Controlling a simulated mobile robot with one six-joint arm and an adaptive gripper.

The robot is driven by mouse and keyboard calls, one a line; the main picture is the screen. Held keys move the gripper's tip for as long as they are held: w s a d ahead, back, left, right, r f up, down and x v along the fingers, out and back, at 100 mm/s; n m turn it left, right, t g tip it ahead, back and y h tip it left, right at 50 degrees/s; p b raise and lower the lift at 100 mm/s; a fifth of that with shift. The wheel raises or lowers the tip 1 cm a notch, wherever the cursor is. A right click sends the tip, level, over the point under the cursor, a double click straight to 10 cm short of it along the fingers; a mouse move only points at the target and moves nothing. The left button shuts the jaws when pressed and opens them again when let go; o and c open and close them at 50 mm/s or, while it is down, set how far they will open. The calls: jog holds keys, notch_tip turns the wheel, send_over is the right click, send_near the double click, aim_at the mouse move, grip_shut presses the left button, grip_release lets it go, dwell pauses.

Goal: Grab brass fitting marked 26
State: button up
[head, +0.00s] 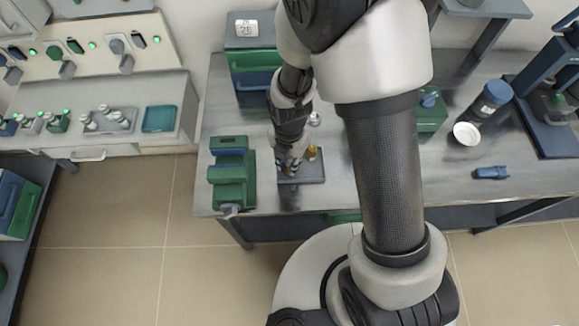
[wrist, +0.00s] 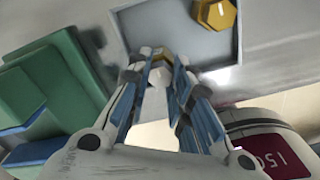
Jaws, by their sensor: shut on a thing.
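My gripper (wrist: 161,68) points down at the grey tray (wrist: 143,32) on the bench, its fingers closed around a small pale metal fitting (wrist: 162,55). Only a little of that fitting shows between the fingertips, and no number can be read on it. A yellow brass hex fitting (wrist: 215,12) sits apart in the tray, cut by the top edge of the wrist view; its marking is not legible. In the head view, my gripper (head: 288,166) is over the left part of the tray (head: 314,176), with the brass fitting (head: 311,153) just right of it.
A green and blue vise-like block (head: 232,180) stands close left of the tray. A dark container (head: 490,100), a white round lid (head: 466,134) and a small blue object (head: 490,173) are to the right on the bench (head: 440,180). A small pale item (head: 314,119) is behind the tray.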

grip_shut()
